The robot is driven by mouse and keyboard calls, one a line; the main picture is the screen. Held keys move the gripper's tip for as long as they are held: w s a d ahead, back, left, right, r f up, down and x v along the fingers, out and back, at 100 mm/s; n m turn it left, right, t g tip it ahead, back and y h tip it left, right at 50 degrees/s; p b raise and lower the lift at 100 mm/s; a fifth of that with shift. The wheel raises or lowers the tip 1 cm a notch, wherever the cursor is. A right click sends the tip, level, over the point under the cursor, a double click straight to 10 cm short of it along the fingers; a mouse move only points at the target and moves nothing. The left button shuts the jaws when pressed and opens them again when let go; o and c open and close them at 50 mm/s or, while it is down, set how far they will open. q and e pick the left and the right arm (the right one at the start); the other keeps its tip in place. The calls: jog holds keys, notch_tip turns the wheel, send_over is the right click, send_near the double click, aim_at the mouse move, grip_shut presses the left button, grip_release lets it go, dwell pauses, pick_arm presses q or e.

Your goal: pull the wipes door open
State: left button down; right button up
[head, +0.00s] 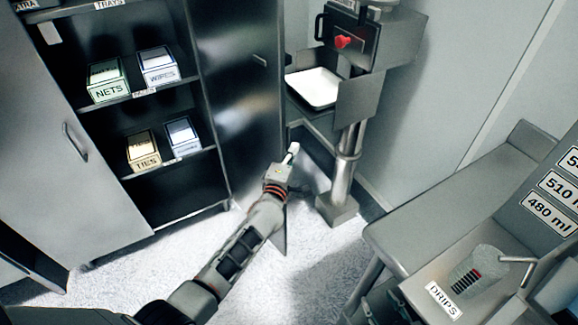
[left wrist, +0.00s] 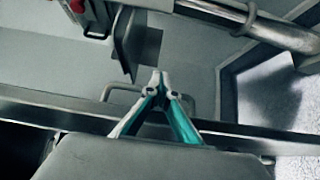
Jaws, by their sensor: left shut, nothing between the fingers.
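The wipes box (head: 158,66) stands on the upper shelf of a dark cabinet in the head view. My left gripper (head: 292,150) is shut and empty, by the door's free edge and well below that handle. In the left wrist view its teal fingertips (left wrist: 158,76) meet in front of a grey loop-shaped bar; I cannot tell whether they touch it. My right gripper is not in view.
The left cabinet door (head: 48,120) has its own handle. A sifter stand with a pole (head: 343,175) and white tray (head: 314,87) is just right of the open door. A grey bench (head: 440,215) fills the lower right. Pale floor is clear below the cabinet.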

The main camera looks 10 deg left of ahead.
pick_arm(q)
jog(key=s+a, duration=0.1)
jog(key=s, duration=1)
jog(key=s+a+f+m+g, duration=0.2)
jog(key=s+a+f+m, duration=0.2)
jog(key=s, duration=0.5)
jog(key=s+a+f+m+g, duration=0.2)
jog(key=s+a+f+m, duration=0.2)
jog(key=s+m, duration=0.5)
jog(key=s+a+f+m+g, duration=0.3)
jog(key=s+a+f+m, duration=0.2)
jog(key=s+f+m, duration=0.2)
jog(key=shift+s+f+y, duration=0.4)
jog(key=shift+s+f, duration=0.05)
jog(key=shift+s, duration=0.6)
